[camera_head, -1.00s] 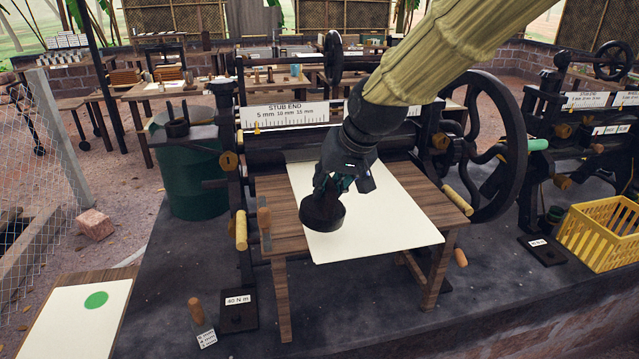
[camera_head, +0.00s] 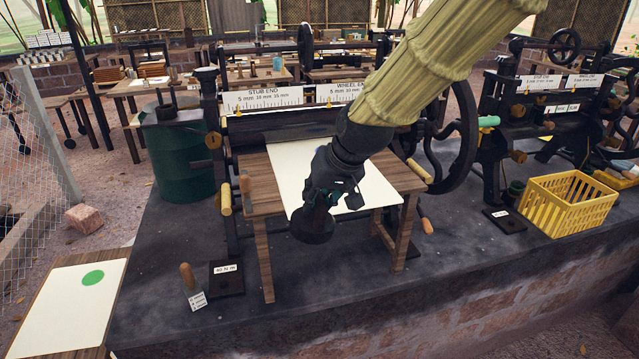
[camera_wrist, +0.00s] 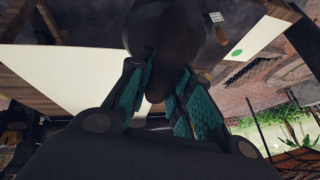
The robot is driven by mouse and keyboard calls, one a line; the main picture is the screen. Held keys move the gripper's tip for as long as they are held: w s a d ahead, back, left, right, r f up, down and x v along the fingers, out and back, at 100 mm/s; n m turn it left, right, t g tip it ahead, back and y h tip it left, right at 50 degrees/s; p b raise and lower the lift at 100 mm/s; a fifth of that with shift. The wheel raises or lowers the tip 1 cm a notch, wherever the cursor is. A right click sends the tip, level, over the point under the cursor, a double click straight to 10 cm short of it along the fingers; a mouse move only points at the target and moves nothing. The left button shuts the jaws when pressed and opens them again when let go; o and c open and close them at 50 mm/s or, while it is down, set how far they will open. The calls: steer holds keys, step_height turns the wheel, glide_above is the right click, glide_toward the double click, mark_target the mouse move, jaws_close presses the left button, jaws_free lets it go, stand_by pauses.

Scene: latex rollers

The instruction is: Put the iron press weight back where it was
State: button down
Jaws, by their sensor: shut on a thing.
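The iron press weight (camera_head: 312,229) is a dark round block with a knob on top. My gripper (camera_head: 322,198) is shut on its knob and holds it upright near the front edge of the wooden press table (camera_head: 262,198), overlapping the front of the cream sheet (camera_head: 290,165). I cannot tell its height above the table. In the wrist view the teal finger pads (camera_wrist: 155,88) close around the dark knob, and the weight (camera_wrist: 180,30) shows beyond them. A green round mark (camera_head: 93,277) lies on a pale sheet on the board (camera_head: 70,305) at the lower left.
The roller press (camera_head: 290,130) with its large handwheel (camera_head: 462,135) stands behind the table. A labelled dark plate (camera_head: 226,282) and a wooden-handled tool (camera_head: 188,275) lie on the floor slab at left. A yellow crate (camera_head: 565,205) sits at right. The slab front is clear.

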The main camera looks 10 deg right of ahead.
steer(key=s+d+f, duration=0.2)
steer(key=f, duration=1.5)
steer(key=s+d+f+n, duration=0.1)
steer(key=s+d+f, duration=0.1)
steer(key=f, duration=1.6)
steer(key=shift+s+y, duration=0.3)
steer(key=shift+s, duration=0.35)
steer(key=shift+a, duration=0.15)
